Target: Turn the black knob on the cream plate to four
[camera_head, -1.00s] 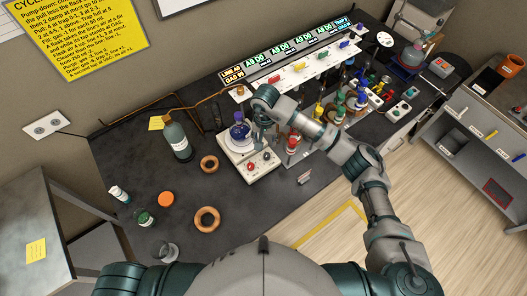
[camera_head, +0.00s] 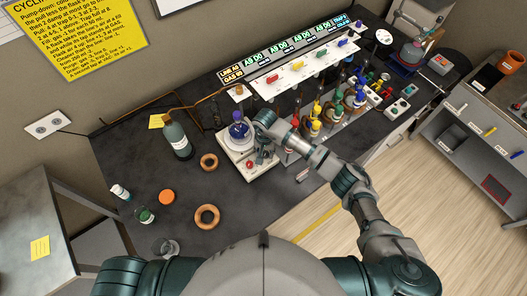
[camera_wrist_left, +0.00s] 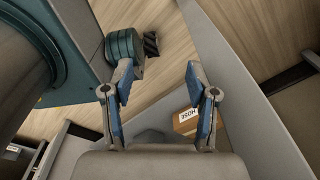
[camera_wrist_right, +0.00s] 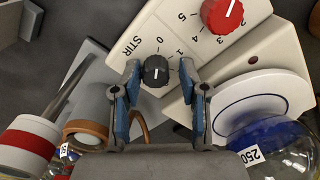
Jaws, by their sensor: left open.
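The cream plate (camera_head: 231,162) is a stirrer hotplate on the dark bench in the head view; its front panel (camera_wrist_right: 150,22) fills the upper right wrist view. The black knob (camera_wrist_right: 155,71), with a white pointer line, sits on that panel by the word STIR and a printed scale. In the head view my right gripper (camera_head: 262,148) is over the plate's right side and hides the knob. My left gripper (camera_wrist_left: 160,88) is open and empty, away from the bench.
A red knob (camera_wrist_right: 222,13) is close beside the black one. A round flask (camera_head: 239,132) stands on the plate. A bottle (camera_head: 175,138) and cork rings (camera_head: 207,216) are to the left. A rack of coloured valves (camera_head: 300,70) is behind.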

